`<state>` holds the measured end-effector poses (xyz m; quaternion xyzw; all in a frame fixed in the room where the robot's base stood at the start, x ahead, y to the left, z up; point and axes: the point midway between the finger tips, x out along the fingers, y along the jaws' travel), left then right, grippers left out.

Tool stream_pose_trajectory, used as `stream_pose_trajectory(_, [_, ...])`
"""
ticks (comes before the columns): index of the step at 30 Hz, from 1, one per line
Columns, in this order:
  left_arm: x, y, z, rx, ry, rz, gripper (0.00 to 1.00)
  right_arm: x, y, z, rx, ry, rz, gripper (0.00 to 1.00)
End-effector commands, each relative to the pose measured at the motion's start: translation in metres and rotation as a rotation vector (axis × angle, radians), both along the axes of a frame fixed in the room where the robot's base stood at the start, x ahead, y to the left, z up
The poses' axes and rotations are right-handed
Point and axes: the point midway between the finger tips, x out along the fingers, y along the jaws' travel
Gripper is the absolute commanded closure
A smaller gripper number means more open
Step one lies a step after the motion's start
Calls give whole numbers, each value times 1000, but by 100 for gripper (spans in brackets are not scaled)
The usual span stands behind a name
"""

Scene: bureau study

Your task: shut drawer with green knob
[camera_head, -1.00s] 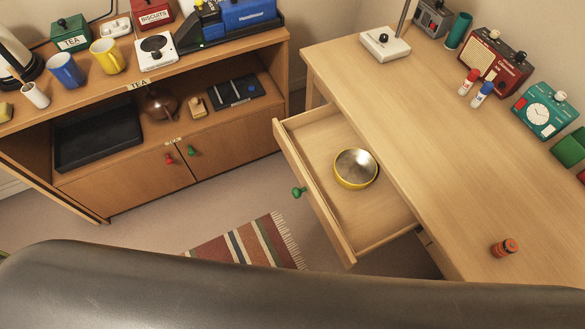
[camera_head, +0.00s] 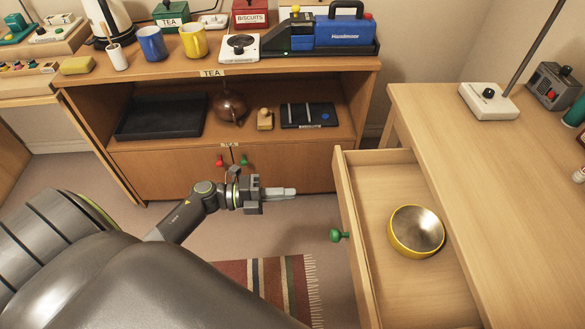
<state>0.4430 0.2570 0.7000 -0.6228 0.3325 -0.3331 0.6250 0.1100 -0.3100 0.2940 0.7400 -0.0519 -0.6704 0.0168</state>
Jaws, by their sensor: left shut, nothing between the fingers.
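The desk drawer (camera_head: 350,217) with the green knob (camera_head: 339,236) stands pulled out from the desk at the right. A yellow bowl (camera_head: 416,231) with a metallic inside sits in it. My left gripper (camera_head: 291,193) is shut and empty. It is left of the drawer front, up and to the left of the green knob in the picture, and apart from it. My right gripper is not in view.
The desk top (camera_head: 455,150) is at the right, with a lamp base (camera_head: 489,101). A tea cabinet (camera_head: 145,165) stands behind, its doors bearing a small red knob and a small green knob. A striped rug (camera_head: 265,287) lies on the floor below my gripper.

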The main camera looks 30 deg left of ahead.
Motion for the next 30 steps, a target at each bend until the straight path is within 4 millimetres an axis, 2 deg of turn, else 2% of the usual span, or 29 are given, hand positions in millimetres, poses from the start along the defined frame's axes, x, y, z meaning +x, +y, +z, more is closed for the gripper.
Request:
stream_pose_trajectory(9, [40,-58,3,-7,-1,2,100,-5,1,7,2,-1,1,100])
stream_pose_trajectory(15, [57,-83,1,-6,2,3,100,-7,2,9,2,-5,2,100])
stream_pose_trajectory(21, [63,-93,1,-3,1,3,100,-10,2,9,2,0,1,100])
stream_pose_trajectory(30, [64,-94,0,-3,2,3,100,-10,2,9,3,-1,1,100])
